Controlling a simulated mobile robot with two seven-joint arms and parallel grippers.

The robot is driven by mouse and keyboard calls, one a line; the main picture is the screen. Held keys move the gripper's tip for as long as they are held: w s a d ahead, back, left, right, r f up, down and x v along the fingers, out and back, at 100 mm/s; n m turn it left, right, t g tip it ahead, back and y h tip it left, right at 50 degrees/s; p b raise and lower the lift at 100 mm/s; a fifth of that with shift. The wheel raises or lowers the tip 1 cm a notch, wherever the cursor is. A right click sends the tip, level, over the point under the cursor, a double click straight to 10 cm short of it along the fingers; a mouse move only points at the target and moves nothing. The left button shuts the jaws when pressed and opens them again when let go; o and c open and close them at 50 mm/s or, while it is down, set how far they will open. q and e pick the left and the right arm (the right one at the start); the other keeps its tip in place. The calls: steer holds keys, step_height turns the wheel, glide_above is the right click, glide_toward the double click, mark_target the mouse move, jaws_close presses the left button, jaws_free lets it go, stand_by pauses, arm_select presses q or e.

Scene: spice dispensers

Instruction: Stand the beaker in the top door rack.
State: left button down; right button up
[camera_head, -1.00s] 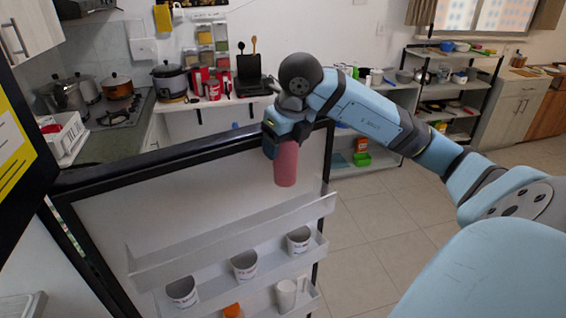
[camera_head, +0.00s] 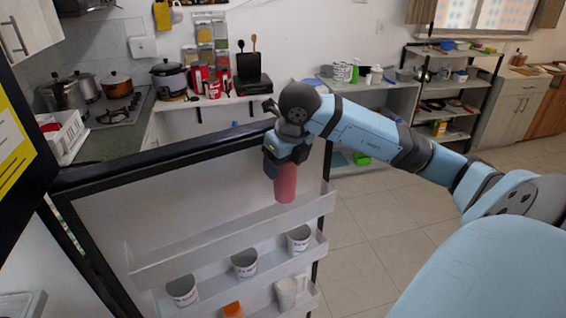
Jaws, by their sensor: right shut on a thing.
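The beaker, a reddish-pink cylinder (camera_head: 286,186), hangs upright below my right gripper (camera_head: 284,166), which is shut on it. Its lower end is close above the right part of the top door rack (camera_head: 190,256), a pale shelf on the inside of the open fridge door. The beaker's upper end is hidden by the gripper. I cannot tell whether the beaker's base is behind, in front of or over the rack's front wall. The top rack shows no other thing in it. My left gripper is not in view.
A lower door rack holds white cups (camera_head: 244,264). Below it are a white mug (camera_head: 289,291) and an orange item (camera_head: 232,309). The door's dark top edge (camera_head: 165,156) runs behind my right gripper. Tiled floor (camera_head: 365,225) is open to the right.

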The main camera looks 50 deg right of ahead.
steer(key=shift+f+b, duration=0.4)
steer(key=o, duration=1)
steer(key=shift+r+p, duration=0.5)
steer(key=shift+p, duration=0.1)
steer(key=v, duration=1.1)
steer(key=shift+w, duration=0.1)
steer(key=shift+r, duration=0.6)
steer(key=shift+s, duration=0.25)
